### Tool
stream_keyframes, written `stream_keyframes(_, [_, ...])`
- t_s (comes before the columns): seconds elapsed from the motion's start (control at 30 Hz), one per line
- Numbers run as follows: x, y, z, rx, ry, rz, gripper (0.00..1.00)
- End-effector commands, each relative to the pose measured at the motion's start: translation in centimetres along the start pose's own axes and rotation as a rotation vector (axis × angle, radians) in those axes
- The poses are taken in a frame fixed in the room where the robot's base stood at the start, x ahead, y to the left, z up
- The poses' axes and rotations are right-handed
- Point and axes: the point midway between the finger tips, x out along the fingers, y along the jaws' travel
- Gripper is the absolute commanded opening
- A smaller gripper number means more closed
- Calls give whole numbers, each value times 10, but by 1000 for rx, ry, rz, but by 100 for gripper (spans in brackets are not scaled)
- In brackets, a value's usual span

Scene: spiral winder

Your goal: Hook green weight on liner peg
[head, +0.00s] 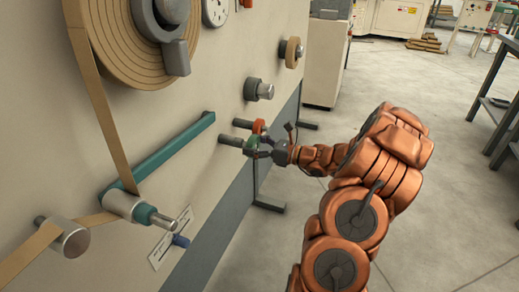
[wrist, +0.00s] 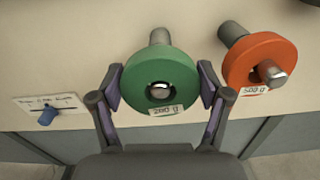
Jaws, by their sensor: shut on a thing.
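The green weight (wrist: 160,65) is a thick ring labelled 200 g; it also shows in the head view (head: 251,143). A metal peg (wrist: 160,37) shows behind it and a round peg end shows in its hole, so it appears to sit around this peg. My gripper (wrist: 161,82) is shut on the green weight, one finger at each side of the rim. In the head view my gripper (head: 257,149) is at the machine's front panel. I cannot tell which peg is the liner peg.
An orange weight (wrist: 250,58) labelled 500 g hangs on a peg close to the right. A teal bar (head: 172,150) runs to a roller with a teal collar (head: 145,213) and metal stub. A blue knob (head: 181,241) sits lower.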

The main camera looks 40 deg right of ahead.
Motion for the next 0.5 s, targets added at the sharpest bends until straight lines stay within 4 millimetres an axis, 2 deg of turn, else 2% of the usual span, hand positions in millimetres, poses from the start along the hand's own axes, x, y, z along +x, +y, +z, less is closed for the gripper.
stream_keyframes(0.3, [19, 0, -1, -3, 0, 0, 7])
stream_keyframes(0.5, [24, -1, 0, 0, -2, -1, 7])
